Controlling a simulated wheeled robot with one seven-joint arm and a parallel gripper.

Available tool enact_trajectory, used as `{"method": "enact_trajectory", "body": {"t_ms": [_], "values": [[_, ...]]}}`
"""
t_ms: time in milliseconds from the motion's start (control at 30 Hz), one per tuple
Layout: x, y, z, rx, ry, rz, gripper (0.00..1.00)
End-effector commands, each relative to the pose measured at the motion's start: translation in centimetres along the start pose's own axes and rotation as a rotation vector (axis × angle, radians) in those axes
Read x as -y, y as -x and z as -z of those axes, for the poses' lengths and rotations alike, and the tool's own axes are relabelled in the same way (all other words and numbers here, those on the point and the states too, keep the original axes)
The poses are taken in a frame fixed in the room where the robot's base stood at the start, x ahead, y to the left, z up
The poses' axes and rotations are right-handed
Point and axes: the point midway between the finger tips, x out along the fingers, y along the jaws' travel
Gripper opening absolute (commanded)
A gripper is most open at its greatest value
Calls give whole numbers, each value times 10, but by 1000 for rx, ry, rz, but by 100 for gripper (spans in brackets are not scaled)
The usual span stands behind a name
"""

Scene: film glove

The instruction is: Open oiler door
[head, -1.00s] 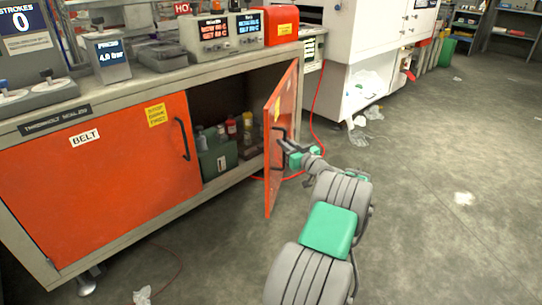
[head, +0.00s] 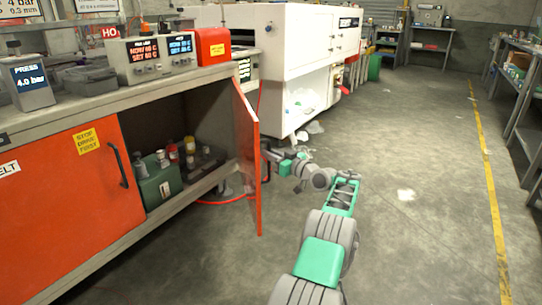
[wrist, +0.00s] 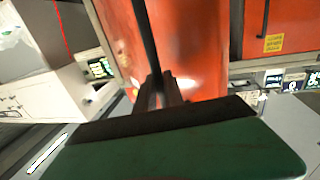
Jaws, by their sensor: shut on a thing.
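The oiler door (head: 246,160) is an orange hinged panel on the bench cabinet. It stands swung out, seen nearly edge-on in the head view, with the cabinet interior (head: 205,125) showing behind it. My gripper (head: 272,156) is at the outer face of this door. In the wrist view my gripper's fingers (wrist: 160,88) are shut on the dark bar handle (wrist: 146,35) of the orange door. The handle is mostly hidden behind the door edge and gripper in the head view.
A green box (head: 160,187) and several bottles sit inside the cabinet. A second orange door (head: 75,205) to the left is closed. A white machine (head: 290,50) stands behind. Open grey floor lies to the right, with shelves (head: 525,120) at the far right.

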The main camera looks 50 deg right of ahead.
Motion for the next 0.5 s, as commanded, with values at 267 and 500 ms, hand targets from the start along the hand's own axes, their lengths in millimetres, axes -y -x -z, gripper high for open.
{"method": "enact_trajectory", "body": {"t_ms": [267, 500], "values": [[-2, 0, 2, -2, 3, -7, 26], [-5, 3, 2, -2, 3, -10, 34]]}}
